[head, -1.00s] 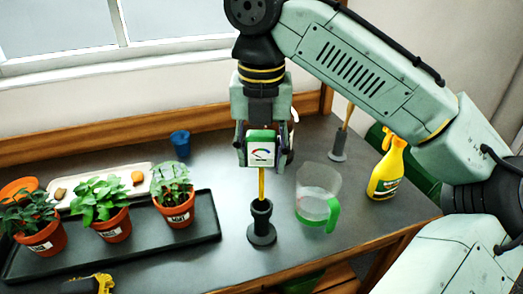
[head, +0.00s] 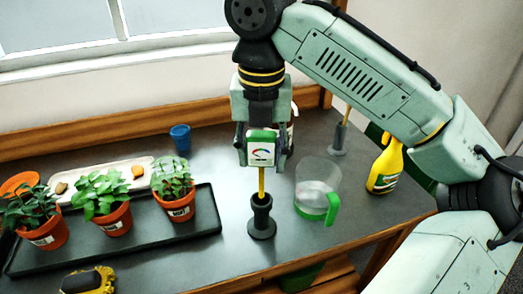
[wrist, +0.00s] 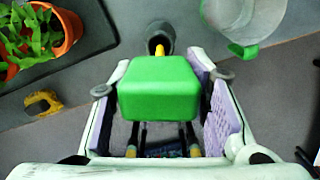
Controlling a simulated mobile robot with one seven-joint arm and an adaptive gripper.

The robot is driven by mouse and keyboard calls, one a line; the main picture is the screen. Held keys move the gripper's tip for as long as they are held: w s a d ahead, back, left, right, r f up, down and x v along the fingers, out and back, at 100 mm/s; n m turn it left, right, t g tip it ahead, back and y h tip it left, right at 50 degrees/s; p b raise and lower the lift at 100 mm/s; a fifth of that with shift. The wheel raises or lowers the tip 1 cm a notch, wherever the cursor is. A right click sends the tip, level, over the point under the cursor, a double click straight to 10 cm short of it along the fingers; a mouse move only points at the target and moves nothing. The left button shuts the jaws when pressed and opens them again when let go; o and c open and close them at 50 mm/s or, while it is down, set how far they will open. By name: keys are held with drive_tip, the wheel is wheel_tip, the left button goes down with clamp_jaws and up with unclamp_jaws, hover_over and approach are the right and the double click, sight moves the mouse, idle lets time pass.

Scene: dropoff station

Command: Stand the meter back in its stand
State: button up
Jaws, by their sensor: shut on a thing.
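The meter (head: 261,148) has a green and white head with a dial and a thin yellow probe (head: 262,181) pointing down. My gripper (head: 263,160) is shut on the meter's head and holds it upright. The stand (head: 262,222) is a dark grey holder with a flared mouth and round base, directly below the meter. The probe's lower end is at the stand's mouth; how deep it reaches is hidden. The wrist view shows the green top of the meter (wrist: 159,90) between my fingers, with the stand (wrist: 158,34) beyond it, partly covered.
A clear jug with green handle (head: 318,190) stands close right of the stand. A black tray (head: 208,214) with potted plants is at left. A yellow spray bottle (head: 386,168) and a second grey stand (head: 339,140) are at right. A blue cup (head: 180,137) is behind.

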drive_tip(key=shift+f, duration=0.85)
idle(0.3)
drive_tip(key=shift+f, duration=0.3)
drive_tip(key=shift+f+p, duration=0.3)
drive_tip(key=shift+f, duration=0.1)
idle(0.3)
drive_tip(key=shift+f, duration=0.25)
drive_tip(key=shift+f, duration=0.1)
idle(0.4)
drive_tip(key=shift+f, duration=0.35)
drive_tip(key=shift+f, duration=0.35)
idle(0.3)
drive_tip(key=shift+f, duration=0.35)
drive_tip(key=shift+f, duration=0.25)
idle(0.3)
